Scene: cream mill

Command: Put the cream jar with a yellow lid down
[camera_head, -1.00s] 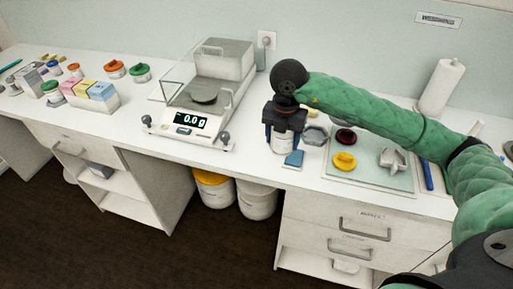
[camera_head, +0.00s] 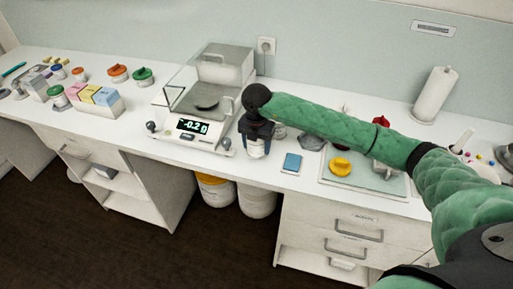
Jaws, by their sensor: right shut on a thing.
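My right gripper (camera_head: 257,132) comes down from above and is shut on a whitish jar (camera_head: 257,150), just right of the scale's front corner. The gripper hides the jar's top, so its lid colour does not show. I cannot tell whether the jar's base touches the counter. A yellow lid-like piece (camera_head: 341,167) lies on the pale mat (camera_head: 372,183) to the right. My left gripper is not in view.
The scale (camera_head: 190,139) has a glass shield and reads about -0.2. A blue block (camera_head: 291,163) lies right of the jar. Another pale jar (camera_head: 280,132) stands behind my gripper. Coloured boxes (camera_head: 98,98) and lidded jars stand left. Bare counter (camera_head: 140,110) lies left of the scale.

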